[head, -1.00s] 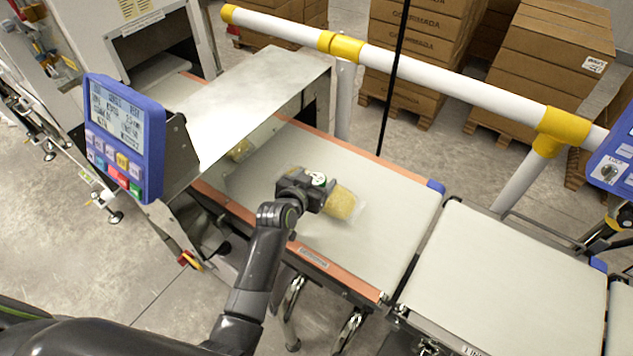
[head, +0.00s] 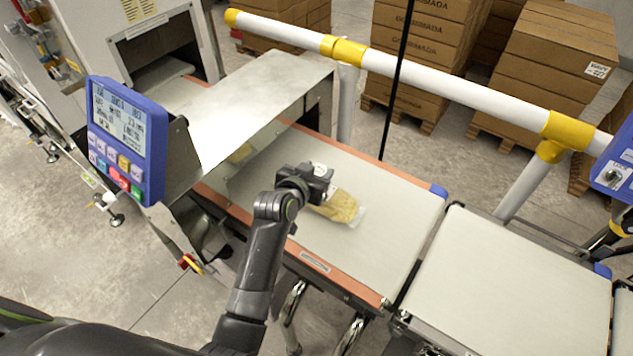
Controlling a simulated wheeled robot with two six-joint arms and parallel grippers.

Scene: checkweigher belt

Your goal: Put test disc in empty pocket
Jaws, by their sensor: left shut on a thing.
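A clear bag with yellow contents (head: 342,208) is over the exit belt (head: 365,255) in front of the metal tunnel. My left gripper (head: 318,192) is shut on the bag's left part and covers that end. I cannot tell whether the bag touches the belt. A second yellow bag (head: 240,152) lies partly hidden at the tunnel's mouth. I see no test disc and no pocket. My right gripper is not in view.
The metal tunnel cover (head: 245,100) and a blue control panel (head: 128,140) stand left. A white rail (head: 450,85) with yellow joints runs behind. Another belt (head: 505,275) at right is bare. Stacked cartons (head: 550,70) stand beyond the rail.

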